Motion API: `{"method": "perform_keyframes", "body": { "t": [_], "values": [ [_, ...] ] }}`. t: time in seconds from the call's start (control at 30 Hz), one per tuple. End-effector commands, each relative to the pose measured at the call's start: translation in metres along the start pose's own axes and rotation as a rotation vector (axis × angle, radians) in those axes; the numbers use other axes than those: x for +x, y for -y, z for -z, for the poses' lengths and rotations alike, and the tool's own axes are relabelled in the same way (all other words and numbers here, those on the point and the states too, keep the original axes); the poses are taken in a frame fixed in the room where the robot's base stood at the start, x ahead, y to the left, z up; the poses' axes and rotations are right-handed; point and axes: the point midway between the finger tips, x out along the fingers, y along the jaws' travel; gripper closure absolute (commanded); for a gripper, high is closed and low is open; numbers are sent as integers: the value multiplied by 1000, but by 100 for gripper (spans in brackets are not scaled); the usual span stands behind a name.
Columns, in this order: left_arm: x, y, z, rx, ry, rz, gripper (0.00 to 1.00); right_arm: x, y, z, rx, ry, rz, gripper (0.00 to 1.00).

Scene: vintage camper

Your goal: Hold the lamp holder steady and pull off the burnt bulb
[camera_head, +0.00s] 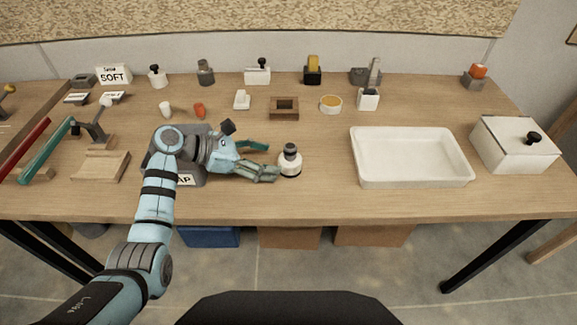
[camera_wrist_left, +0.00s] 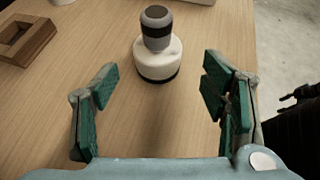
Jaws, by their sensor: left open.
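The lamp holder (camera_head: 290,168) stands upright on the table, a white round body with a dark band at its base. The burnt bulb (camera_head: 290,150), dark grey with a lighter band, sits on top of it. Both also show in the left wrist view, the holder (camera_wrist_left: 158,60) and the bulb (camera_wrist_left: 155,24) ahead of the fingers. My left gripper (camera_head: 264,160) is open, its fingers pointing right at the holder. In the left wrist view the left gripper (camera_wrist_left: 160,100) has a wide empty gap, with the holder just beyond it. My right gripper is not in view.
A white tray (camera_head: 358,160) lies right of the holder, with a white lidded box (camera_head: 510,150) farther right. A wooden block (camera_head: 284,114) and a yellow-topped round dish (camera_head: 331,104) stand behind. A grey bin (camera_head: 195,180) is partly hidden under my left arm.

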Motion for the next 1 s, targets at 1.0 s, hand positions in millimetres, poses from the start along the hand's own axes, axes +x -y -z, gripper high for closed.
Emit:
{"method": "perform_keyframes", "body": {
  "t": [1.0],
  "values": [
    [66, 0, 1, 2, -1, 2, 66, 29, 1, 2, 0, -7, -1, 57]
  ]
}}
